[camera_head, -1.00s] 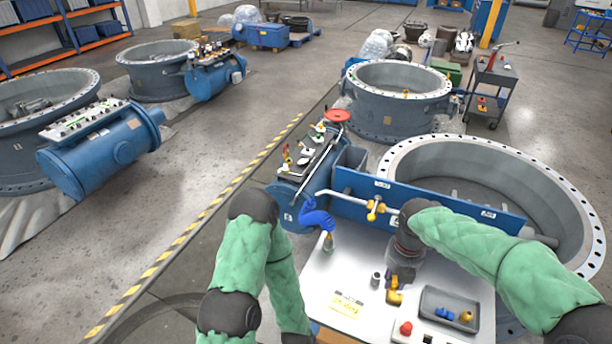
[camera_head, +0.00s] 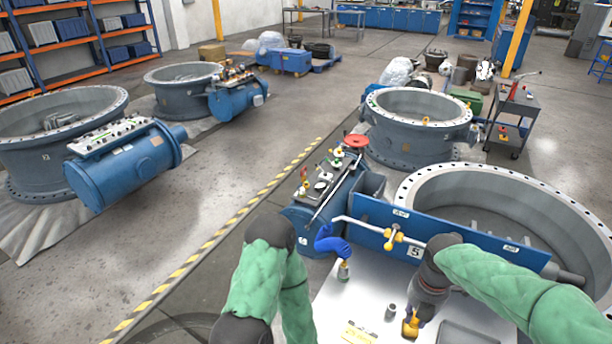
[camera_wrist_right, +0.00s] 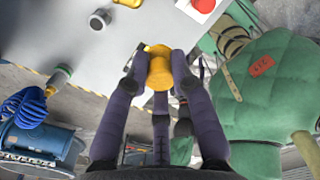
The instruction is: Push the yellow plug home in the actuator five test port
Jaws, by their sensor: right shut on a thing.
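The yellow plug (camera_head: 411,325) is low over the grey table in the head view, under my right gripper (camera_head: 414,312). In the right wrist view the fingers of my right gripper (camera_wrist_right: 160,72) are shut on the yellow plug (camera_wrist_right: 158,66). I cannot tell whether the plug touches the table. The blue panel (camera_head: 450,240) behind carries a plate marked 5 (camera_head: 415,252). A pale pipe with a yellow valve fitting (camera_head: 393,238) runs along its front. I cannot make out the test port's opening. My left arm shows at lower left, but its gripper does not.
A red-topped object (camera_wrist_right: 203,4) shows in the wrist view. Large flanged valve rings stand behind.

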